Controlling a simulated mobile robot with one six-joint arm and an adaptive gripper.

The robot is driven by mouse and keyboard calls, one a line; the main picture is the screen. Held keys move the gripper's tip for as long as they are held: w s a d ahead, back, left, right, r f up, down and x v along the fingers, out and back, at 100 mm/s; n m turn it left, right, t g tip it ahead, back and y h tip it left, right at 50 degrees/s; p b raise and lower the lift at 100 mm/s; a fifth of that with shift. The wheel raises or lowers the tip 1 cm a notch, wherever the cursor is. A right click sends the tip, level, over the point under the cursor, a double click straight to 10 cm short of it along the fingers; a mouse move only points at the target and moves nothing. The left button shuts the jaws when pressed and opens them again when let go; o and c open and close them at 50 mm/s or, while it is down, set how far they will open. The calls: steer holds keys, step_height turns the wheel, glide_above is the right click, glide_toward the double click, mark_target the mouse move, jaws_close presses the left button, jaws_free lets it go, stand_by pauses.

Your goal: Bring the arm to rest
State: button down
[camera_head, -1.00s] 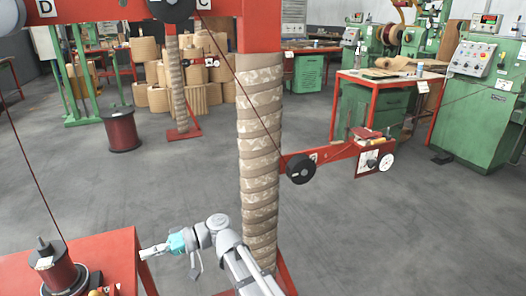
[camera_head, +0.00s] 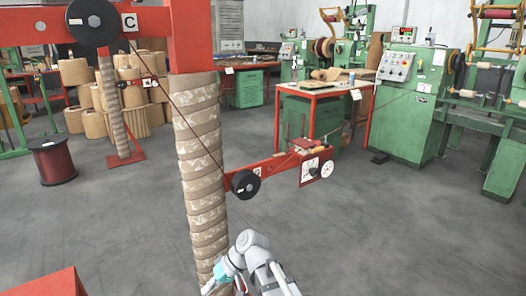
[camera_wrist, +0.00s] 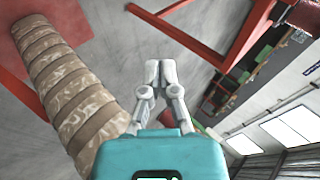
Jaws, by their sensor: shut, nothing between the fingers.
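My gripper (camera_wrist: 160,74) shows in the wrist view with its two grey fingertips together and nothing between them. Its body is teal. In the head view my arm is folded low at the bottom centre, and the teal part of my gripper (camera_head: 222,270) shows beside the foot of the wrapped post (camera_head: 203,170). The fingertips are hard to make out there. In the wrist view the wrapped post (camera_wrist: 65,85) runs diagonally just left of my gripper, with a small gap at the fingertips.
A red arm with a black pulley (camera_head: 245,184) and a dial (camera_head: 326,169) juts right from the post. A red table corner (camera_head: 45,285) is at bottom left. A dark red spool (camera_head: 56,160) stands on the floor. The grey floor (camera_head: 400,240) at right is clear.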

steer(key=w+d+f+m+t+h+p, duration=0.1)
steer(key=d+f+m+t+h, duration=0.2)
steer(key=d, duration=1.3)
steer(key=d+f+m+h, duration=0.2)
steer(key=d+m+h, duration=0.3)
steer(key=d, duration=1.2)
step_height(320, 180, up, 36)
steer(key=n+p, duration=0.1)
steer(key=p, duration=3.5)
steer(key=shift+a+r+h, duration=0.2)
steer(key=shift+h, duration=0.1)
steer(key=shift+w, duration=0.2)
